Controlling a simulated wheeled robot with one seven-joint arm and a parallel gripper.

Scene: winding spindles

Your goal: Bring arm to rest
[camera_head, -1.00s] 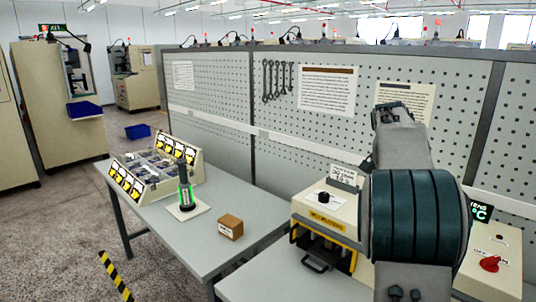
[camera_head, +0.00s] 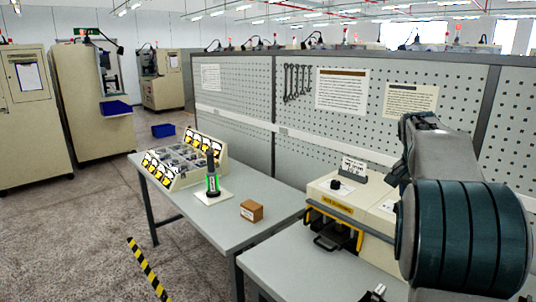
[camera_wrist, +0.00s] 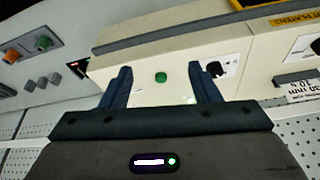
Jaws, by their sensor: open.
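My gripper (camera_wrist: 160,88) shows in the wrist view with its two dark fingers spread apart and nothing between them. Behind the fingers is a cream machine front with a green button (camera_wrist: 161,77). In the head view my arm fills the right side, in front of the pegboard wall and partly over the bench machine (camera_head: 345,205). The gripper's fingers cannot be made out in the head view.
A table (camera_head: 215,235) at centre left holds a compartment tray (camera_head: 178,178), a dark spindle with a green band (camera_head: 212,178) on a white plate, and a small brown box (camera_head: 251,210). A pegboard (camera_head: 235,120) stands behind. The floor at left is open, with yellow-black tape (camera_head: 147,268).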

